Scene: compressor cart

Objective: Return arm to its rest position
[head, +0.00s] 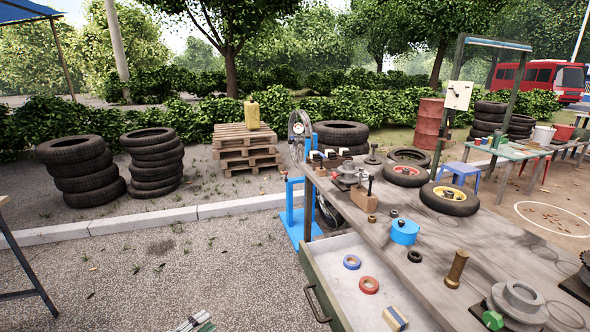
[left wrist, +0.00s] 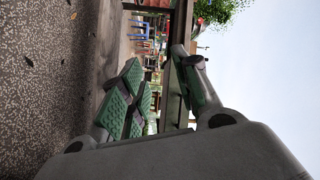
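My left gripper (head: 196,323) shows only as its grey and green tip at the bottom edge of the head view, above the gravel and left of the workbench (head: 436,250). In the left wrist view my left gripper (left wrist: 156,62) has its green-padded fingers spread apart, with nothing seen between them. It is apart from the bench. My right gripper and arm are not in view.
The bench's drawer (head: 345,265) stands open, holding a blue tape roll (head: 352,262), a red tape roll (head: 369,285) and a small box (head: 395,318). A blue stand (head: 296,215) is by the bench corner.

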